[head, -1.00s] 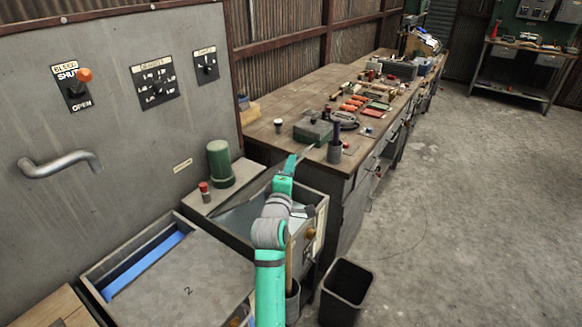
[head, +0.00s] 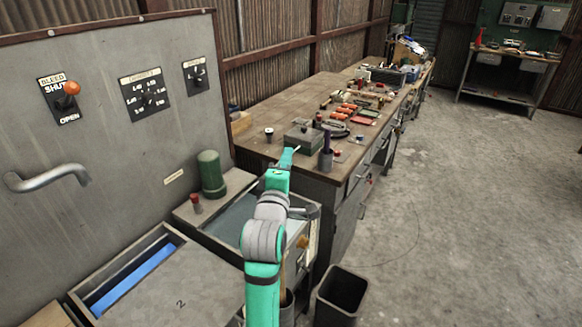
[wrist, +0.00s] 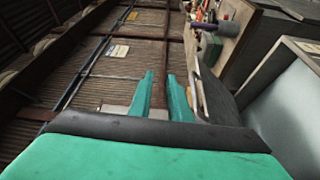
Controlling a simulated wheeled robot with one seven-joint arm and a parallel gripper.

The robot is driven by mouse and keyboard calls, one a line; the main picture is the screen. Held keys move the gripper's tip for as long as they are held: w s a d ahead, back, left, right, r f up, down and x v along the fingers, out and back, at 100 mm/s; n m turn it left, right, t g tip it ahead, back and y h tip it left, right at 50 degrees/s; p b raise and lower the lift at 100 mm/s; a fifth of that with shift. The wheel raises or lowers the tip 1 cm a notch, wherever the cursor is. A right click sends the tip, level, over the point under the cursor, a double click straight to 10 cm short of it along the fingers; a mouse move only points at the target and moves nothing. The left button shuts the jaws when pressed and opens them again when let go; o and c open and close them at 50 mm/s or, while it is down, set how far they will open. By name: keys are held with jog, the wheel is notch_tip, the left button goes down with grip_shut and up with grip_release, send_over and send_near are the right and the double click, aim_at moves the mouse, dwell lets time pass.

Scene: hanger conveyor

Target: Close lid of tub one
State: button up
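The right-hand tub (head: 225,231) stands beside the bench, open, with a pale grey-blue inside; I cannot read a number on it. In the wrist view, a dark grey panel (wrist: 217,92), possibly its lid, stands steeply to the right of my fingers, beside a pale open box interior. My gripper (wrist: 161,100) has its two teal fingers apart with nothing visible between them. In the head view my gripper (head: 291,151) is above the tub's far right side, partly hidden by my arm. The nearer tub's lid (head: 165,285), marked 2, leaves a blue strip uncovered.
A green cylinder (head: 211,174) and a small red-capped bottle (head: 196,204) stand on the ledge behind the tubs. A cluttered workbench (head: 255,137) runs to the back. A black bin (head: 341,296) stands on the floor at right. The floor beyond is clear.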

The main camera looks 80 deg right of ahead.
jog(key=s+a+r, duration=0.1)
jog(key=a+r, duration=0.1)
jog(key=a, duration=0.4)
jog(key=shift+s+a+r, duration=0.25)
jog(key=shift+r, duration=0.15)
